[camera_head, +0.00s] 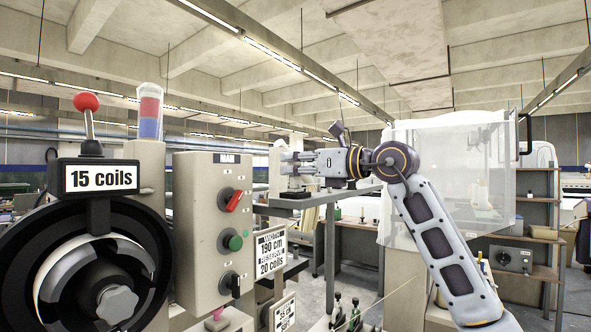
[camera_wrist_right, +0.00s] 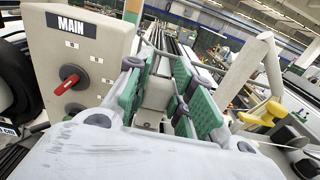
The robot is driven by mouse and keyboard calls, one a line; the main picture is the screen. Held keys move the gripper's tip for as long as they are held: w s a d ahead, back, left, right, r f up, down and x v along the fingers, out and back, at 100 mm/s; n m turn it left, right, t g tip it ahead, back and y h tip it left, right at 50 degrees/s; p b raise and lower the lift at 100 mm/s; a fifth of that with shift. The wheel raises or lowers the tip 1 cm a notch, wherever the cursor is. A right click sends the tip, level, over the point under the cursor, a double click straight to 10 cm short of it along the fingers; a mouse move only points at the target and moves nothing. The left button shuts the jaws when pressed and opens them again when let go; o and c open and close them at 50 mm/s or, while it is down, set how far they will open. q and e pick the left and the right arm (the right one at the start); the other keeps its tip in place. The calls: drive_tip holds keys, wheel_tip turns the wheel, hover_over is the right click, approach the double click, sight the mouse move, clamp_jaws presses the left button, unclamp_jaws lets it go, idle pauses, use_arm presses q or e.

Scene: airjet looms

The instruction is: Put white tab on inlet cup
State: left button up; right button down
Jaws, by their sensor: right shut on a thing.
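My right gripper (camera_head: 290,162) reaches in from the right and points left, level with the top of the grey control box. In the right wrist view its green finger pads (camera_wrist_right: 168,100) stand apart, shut on a small pale piece (camera_wrist_right: 156,94) that seems to be the white tab; its outline is hard to tell. In the head view the tab is too small to make out. I cannot pick out the inlet cup in either view. My left gripper is not in view.
The grey control box (camera_head: 205,235) with red, green and black knobs stands left of the gripper. A black drum (camera_head: 82,262) under a "15 coils" sign is at far left. A clear panel (camera_head: 452,180) stands behind my right arm. Yellow parts (camera_wrist_right: 265,115) show right in the wrist view.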

drive_tip(key=shift+f, duration=0.45)
drive_tip(key=shift+f, duration=0.2)
drive_tip(key=c, duration=1.2)
unclamp_jaws()
drive_tip(key=shift+c, duration=0.2)
drive_tip(key=shift+r, duration=0.15)
drive_tip(key=shift+d, duration=0.1)
